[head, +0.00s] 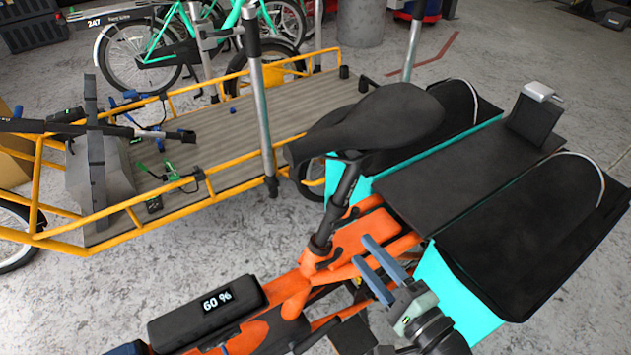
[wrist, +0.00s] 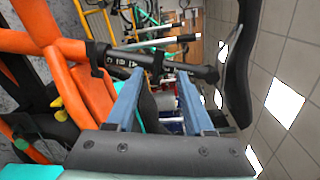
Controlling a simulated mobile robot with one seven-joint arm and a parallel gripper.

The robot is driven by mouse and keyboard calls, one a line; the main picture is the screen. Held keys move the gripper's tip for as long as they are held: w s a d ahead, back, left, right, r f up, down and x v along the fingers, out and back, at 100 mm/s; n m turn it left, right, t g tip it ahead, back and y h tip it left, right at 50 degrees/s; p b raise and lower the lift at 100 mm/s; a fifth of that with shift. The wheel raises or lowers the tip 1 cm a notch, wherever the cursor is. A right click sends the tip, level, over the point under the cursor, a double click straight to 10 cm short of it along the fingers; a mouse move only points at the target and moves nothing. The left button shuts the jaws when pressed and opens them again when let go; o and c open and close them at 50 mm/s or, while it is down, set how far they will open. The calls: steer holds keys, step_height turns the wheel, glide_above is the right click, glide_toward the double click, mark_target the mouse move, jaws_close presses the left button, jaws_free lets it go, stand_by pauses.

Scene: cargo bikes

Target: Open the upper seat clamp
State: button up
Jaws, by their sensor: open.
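The orange cargo bike (head: 300,284) has a black saddle (head: 385,118) on a dark, slanted seat post (head: 340,205). A dark collar, apparently a seat clamp (head: 320,243), sits at the post's foot on the orange frame; it also shows in the wrist view (wrist: 98,58). I cannot tell its lever or whether it is the upper clamp. My gripper (head: 362,250) is open and empty, its blue fingers right of the post. In the wrist view, the post (wrist: 150,66) runs sideways beyond the fingertips (wrist: 161,76), apparently not touching, with the saddle (wrist: 238,70) at right.
A battery box (head: 208,312) reading 60 % lies ahead on the orange bike. A black rear deck (head: 460,180) and dark bags (head: 545,235) stand right of my gripper. A yellow cargo bike's wooden bed (head: 225,135) lies behind. Concrete floor (head: 490,45) is open at the back.

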mark_target(336, 223)
steer(key=shift+m, duration=0.4)
steer(key=b+x, duration=0.2)
steer(key=x, duration=1)
steer(key=shift+a, duration=0.2)
jaws_close()
stand_by(0.7)
